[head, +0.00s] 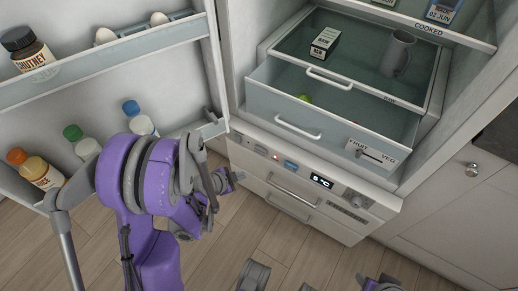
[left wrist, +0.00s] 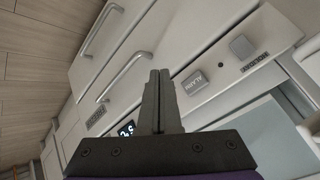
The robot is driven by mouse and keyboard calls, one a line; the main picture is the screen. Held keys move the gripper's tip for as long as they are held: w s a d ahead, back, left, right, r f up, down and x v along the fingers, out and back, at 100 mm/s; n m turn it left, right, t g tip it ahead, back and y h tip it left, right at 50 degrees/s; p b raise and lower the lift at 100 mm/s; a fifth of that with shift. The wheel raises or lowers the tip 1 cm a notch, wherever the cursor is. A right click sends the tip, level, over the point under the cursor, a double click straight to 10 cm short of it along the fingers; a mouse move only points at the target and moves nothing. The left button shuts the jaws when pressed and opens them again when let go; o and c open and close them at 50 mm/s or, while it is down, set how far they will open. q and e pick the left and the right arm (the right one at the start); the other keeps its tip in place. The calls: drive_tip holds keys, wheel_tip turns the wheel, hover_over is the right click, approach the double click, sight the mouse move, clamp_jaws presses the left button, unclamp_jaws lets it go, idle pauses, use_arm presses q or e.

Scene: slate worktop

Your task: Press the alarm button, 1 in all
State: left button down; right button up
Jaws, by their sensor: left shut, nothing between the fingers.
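The alarm button (left wrist: 195,82) is a grey square block lettered ALARM on the light fridge panel in the left wrist view. In the head view it seems to be the bluish button (head: 290,165) left of the lit display. My left gripper (head: 238,176) is shut and empty, in front of the panel's left part. In the left wrist view its closed fingers (left wrist: 160,75) point at the panel, with the tips left of the alarm button in the picture. I see a gap in the head view and no clear contact.
Drawers with bar handles lie above and below. The open fridge door (head: 110,60) with bottles and jars stands left, close to my left arm. Wooden floor lies below.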

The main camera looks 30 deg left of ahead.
sight(260, 151)
use_arm(q)
drive_tip(key=shift+s+r, duration=0.1)
drive_tip(key=w, duration=0.9)
drive_tip(key=shift+d+p, duration=0.4)
drive_tip(key=shift+p, duration=0.05)
drive_tip(key=shift+w, duration=0.1)
idle(1.7)
drive_tip(key=shift+w, duration=0.3)
drive_tip(key=shift+w, duration=0.4)
idle(0.8)
drive_tip(key=shift+s, duration=0.85)
